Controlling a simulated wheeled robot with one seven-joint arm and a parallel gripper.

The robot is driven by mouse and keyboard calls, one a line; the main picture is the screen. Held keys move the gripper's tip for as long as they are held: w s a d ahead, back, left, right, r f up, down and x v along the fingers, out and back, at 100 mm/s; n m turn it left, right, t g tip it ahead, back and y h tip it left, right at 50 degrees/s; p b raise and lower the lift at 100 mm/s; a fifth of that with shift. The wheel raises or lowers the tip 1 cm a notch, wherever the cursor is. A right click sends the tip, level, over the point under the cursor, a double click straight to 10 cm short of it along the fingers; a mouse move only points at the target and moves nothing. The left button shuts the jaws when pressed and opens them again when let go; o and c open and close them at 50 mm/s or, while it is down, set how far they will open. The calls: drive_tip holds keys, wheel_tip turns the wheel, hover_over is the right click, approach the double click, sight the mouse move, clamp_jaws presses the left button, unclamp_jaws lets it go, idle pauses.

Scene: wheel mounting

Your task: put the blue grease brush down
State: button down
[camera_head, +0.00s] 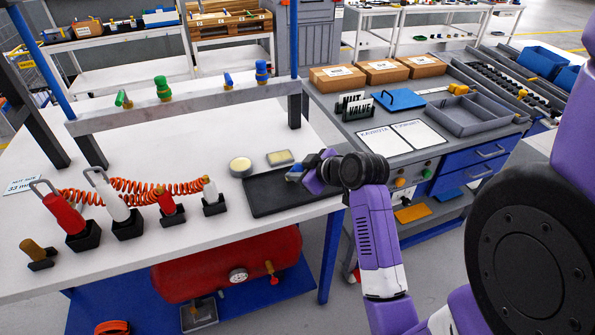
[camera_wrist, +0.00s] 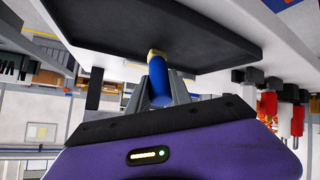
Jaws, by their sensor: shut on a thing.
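The blue grease brush (camera_wrist: 160,90) is between the two fingers of my gripper (camera_wrist: 163,88) in the wrist view, with its yellowish end against the dark tray in the picture. I cannot tell whether it touches the tray. In the head view my gripper (camera_head: 303,176) is over the right part of the black tray (camera_head: 268,204), low above it, and a small blue bit of the brush shows at the fingers. The tray also shows in the wrist view (camera_wrist: 205,35). Most of the brush is hidden by the gripper in the head view.
Air tools with orange coiled hoses (camera_head: 140,190) stand at left. A grey rail (camera_head: 185,107) with green and blue fittings crosses behind. The tray's left part is bare.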

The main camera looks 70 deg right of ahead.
drive_tip(key=shift+f, duration=0.1)
drive_tip(key=c, duration=1.6)
unclamp_jaws()
drive_tip(key=shift+f, duration=0.1)
drive_tip(key=o, duration=0.4)
drive_tip(key=shift+o, duration=0.2)
